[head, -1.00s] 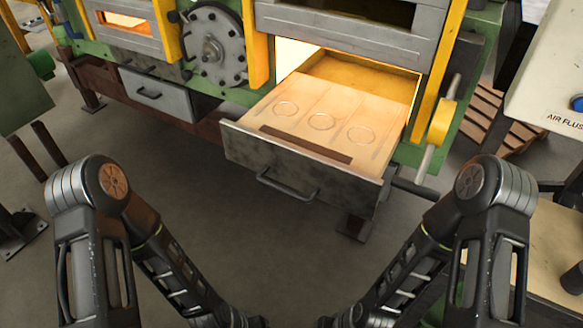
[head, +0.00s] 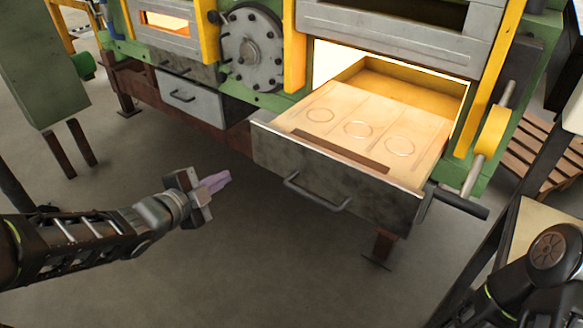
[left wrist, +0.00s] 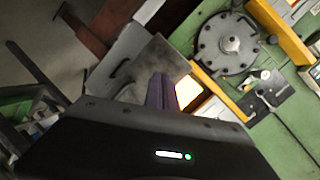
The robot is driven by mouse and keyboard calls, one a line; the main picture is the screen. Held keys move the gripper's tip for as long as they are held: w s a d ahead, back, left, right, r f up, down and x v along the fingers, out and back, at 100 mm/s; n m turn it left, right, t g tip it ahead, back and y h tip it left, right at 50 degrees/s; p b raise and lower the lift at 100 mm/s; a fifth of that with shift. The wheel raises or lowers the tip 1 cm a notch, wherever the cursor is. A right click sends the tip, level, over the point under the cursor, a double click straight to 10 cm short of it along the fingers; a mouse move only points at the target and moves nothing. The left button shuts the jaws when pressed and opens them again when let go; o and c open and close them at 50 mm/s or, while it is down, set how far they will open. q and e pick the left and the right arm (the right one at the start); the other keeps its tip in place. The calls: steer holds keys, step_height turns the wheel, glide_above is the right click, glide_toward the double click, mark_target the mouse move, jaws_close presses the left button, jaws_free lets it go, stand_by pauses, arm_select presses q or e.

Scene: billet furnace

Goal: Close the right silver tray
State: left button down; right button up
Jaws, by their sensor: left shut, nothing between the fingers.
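The right silver tray (head: 335,181) is pulled out of the furnace in the head view, with a dark bar handle (head: 318,194) on its front. Its top shows several ring marks. My left gripper (head: 219,180) is shut and empty, with purplish fingers, in front of and to the left of the tray, apart from it. In the left wrist view the shut fingers (left wrist: 161,90) point toward the furnace front. My right arm shows at the lower right of the head view, but its gripper is out of view.
The left silver tray (head: 190,101) sits in the furnace front with its own handle. A round bolted plate (head: 252,48) is between the two openings. A yellow roller on a rod (head: 491,130) stands right of the open tray. A wooden pallet (head: 530,155) lies at the right. The floor before the tray is clear.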

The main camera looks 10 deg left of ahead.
arm_select(q)
steer(key=d+m, duration=0.1)
steer(key=m, duration=0.1)
steer(key=d+m+h, duration=0.1)
steer(key=m, duration=0.2)
steer(key=s+d+m+h, duration=0.1)
steer(key=m, duration=0.1)
steer(key=shift+d+r+g, duration=0.15)
steer(key=shift+r+g, duration=0.15)
steer(key=shift+w, duration=0.1)
steer(key=b, duration=0.2)
glide_toward(282, 157)
step_height(282, 157, down, 2)
steer(key=w, duration=0.3)
steer(key=w+d, duration=0.1)
steer(key=shift+w+d+f+p, duration=0.1)
steer(key=shift+w+d+p, duration=0.2)
steer(key=shift+d+p, duration=0.1)
steer(key=shift+w+d, duration=0.2)
steer(key=shift+w, duration=0.4)
